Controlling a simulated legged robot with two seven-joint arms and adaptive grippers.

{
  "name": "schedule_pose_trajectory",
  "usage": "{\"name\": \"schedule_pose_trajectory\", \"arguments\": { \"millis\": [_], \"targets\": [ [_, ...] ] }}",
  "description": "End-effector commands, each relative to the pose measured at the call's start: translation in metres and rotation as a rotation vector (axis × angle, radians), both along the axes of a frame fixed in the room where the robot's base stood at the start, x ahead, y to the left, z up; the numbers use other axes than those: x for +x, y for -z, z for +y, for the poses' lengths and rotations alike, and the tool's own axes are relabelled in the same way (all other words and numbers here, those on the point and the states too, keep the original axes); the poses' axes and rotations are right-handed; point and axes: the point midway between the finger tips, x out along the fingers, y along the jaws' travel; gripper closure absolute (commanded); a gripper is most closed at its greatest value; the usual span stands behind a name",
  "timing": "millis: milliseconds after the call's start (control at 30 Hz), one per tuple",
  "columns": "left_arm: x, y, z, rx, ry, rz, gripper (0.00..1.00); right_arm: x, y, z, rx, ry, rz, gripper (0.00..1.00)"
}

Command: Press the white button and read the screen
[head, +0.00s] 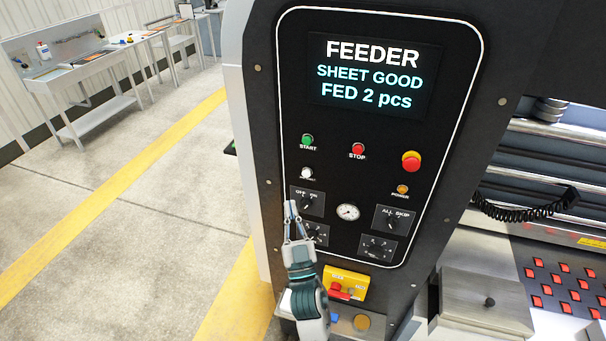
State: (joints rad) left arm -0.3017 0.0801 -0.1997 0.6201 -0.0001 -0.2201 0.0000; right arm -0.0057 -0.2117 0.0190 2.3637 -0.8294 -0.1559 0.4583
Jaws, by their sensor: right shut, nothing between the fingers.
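The screen (375,76) at the top of the black panel reads "FEEDER", "SHEET GOOD", "FED 2 pcs". The white button (306,173) sits on the panel's left side, below the green START button (307,140). My right gripper (291,206) is shut and empty. It is in front of the panel's lower left, with its tips a little below the white button and apart from it in the picture. It partly covers the knobs there. My left gripper is not in view.
A red STOP button (358,149), a red emergency knob (411,161) and an orange POWER light (402,189) share the panel. Rotary knobs and a gauge (347,212) are lower. A metal box (487,302) juts out right. Open floor lies left.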

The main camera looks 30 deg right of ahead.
Motion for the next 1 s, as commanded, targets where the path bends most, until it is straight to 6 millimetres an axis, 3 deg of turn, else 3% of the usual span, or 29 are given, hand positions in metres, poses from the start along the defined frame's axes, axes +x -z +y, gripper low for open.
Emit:
{"name": "schedule_pose_trajectory", "arguments": {
  "millis": [233, 700, 1000],
  "targets": [
    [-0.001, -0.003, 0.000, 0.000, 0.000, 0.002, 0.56, 0.010, -0.001, -0.010, -0.003, 0.000, 0.000, 1.00],
    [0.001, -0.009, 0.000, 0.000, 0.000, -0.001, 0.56, 0.050, 0.000, -0.057, -0.001, 0.000, 0.001, 1.00],
    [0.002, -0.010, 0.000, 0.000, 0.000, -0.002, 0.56, 0.057, 0.000, -0.067, -0.001, -0.001, 0.000, 1.00]
  ]
}}
